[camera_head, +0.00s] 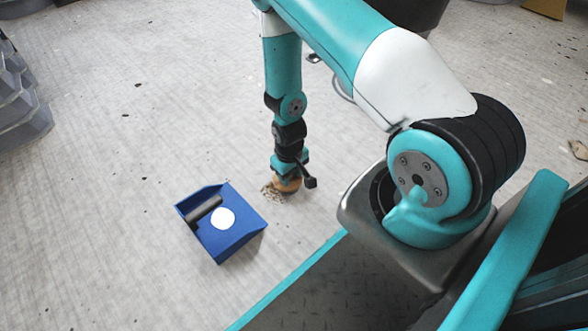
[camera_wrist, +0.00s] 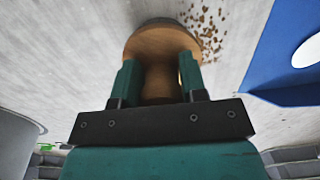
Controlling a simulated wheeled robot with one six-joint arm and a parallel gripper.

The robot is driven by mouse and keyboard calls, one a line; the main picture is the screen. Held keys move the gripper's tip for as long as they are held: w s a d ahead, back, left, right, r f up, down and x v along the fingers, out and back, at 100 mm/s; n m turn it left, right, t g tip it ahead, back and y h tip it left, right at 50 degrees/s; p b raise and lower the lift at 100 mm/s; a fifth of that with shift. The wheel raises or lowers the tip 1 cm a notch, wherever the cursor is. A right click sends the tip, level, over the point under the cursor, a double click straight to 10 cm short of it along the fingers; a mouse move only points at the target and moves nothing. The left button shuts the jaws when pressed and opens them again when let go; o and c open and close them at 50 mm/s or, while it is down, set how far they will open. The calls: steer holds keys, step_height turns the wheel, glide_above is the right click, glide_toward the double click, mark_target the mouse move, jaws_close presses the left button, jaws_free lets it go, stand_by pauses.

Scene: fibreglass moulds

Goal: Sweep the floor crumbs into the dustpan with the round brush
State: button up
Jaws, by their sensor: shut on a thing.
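The round brush (camera_head: 287,184) has a tan, wood-coloured body and stands at floor level under my gripper (camera_head: 289,168). In the wrist view my gripper (camera_wrist: 160,75) is shut on the handle of the brush (camera_wrist: 155,45), with a finger on each side. The crumbs (camera_head: 270,192) are small brown bits on the floor just left of the brush. In the wrist view the crumbs (camera_wrist: 207,30) lie at the brush's right edge. The blue dustpan (camera_head: 243,238) sits on the floor left of and nearer than the crumbs. It also shows in the wrist view (camera_wrist: 268,60). It bears a white disc and a grey bar.
Clear plastic bins (camera_head: 20,105) are stacked at the left edge. The light floor between them and the dustpan is free, with scattered dark specks. A dark rounded object (camera_head: 405,12) stands at the top. A brown cardboard piece (camera_head: 545,8) lies at the top right.

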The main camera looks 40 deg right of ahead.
steer(key=shift+s+a+p, duration=0.2)
steer(key=shift+a+p, duration=0.55)
steer(key=shift+a, duration=3)
steer(key=shift+r, duration=0.1)
step_height(320, 180, up, 7)
steer(key=p, duration=0.7)
